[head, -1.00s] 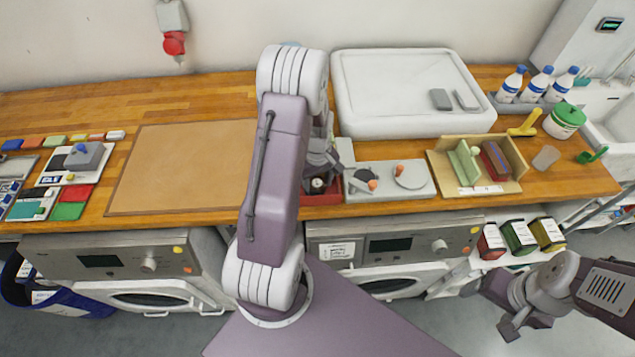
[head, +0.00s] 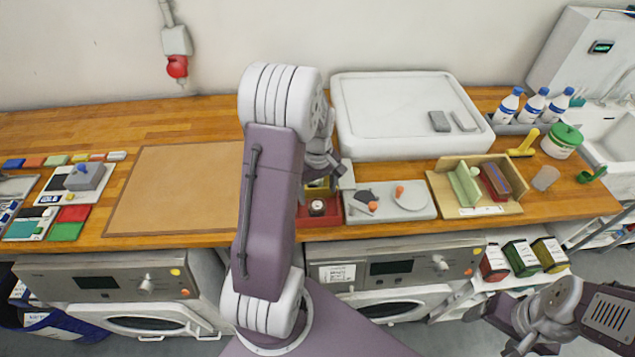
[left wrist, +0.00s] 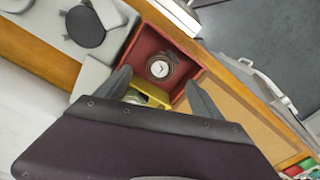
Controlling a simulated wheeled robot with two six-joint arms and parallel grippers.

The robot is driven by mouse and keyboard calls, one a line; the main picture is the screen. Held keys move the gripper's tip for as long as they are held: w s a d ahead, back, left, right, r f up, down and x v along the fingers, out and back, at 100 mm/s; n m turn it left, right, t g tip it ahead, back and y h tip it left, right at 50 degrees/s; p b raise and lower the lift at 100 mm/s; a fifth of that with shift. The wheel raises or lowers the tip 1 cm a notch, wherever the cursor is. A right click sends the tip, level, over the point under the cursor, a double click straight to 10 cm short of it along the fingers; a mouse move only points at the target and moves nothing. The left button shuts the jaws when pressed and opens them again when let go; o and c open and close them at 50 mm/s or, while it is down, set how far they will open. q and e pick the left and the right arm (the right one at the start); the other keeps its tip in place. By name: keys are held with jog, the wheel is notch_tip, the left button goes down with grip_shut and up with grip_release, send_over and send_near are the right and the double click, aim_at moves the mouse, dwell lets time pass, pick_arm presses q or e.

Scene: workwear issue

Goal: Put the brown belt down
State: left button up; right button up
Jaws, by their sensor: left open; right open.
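A small brown round thing with a pale, dial-like face (left wrist: 160,68) lies in an open red box (left wrist: 138,48). It also shows as a dark round thing in the head view (head: 317,207); I cannot tell whether it is the coiled brown belt. No other brown belt shows. My left gripper (left wrist: 157,86) is open above the box, its two fingers apart, with the round thing just beyond the tips and nothing clearly held. A yellow thing (left wrist: 150,95) shows between the fingers. In the head view my left arm partly hides the box. My right gripper (head: 519,343) is open and empty at lower right.
A tan mat (head: 175,190) left of my arm is bare. Right of the box are a grey board (head: 420,212) with orange knobs, a wooden tray (head: 445,201) and a large white basin (head: 400,120). Bottles (head: 508,106) stand at the back right.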

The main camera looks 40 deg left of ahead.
aim_at(318, 205)
pick_arm(q)
notch_tip(318, 205, up, 5)
jog(key=s+d+f+m, duration=0.1)
jog(key=s+d+m, duration=0.3)
jog(key=d+m, duration=0.2)
jog(key=s+d+f+m+t, duration=0.1)
jog(key=s+d+m, duration=0.4)
jog(key=d, duration=0.3)
jog(key=shift+s+f+m, duration=0.15)
jog(key=shift+s+m, duration=0.05)
jog(key=shift+m, duration=0.5)
jog(key=shift+s+d, duration=0.15)
jog(key=shift+d, duration=0.1)
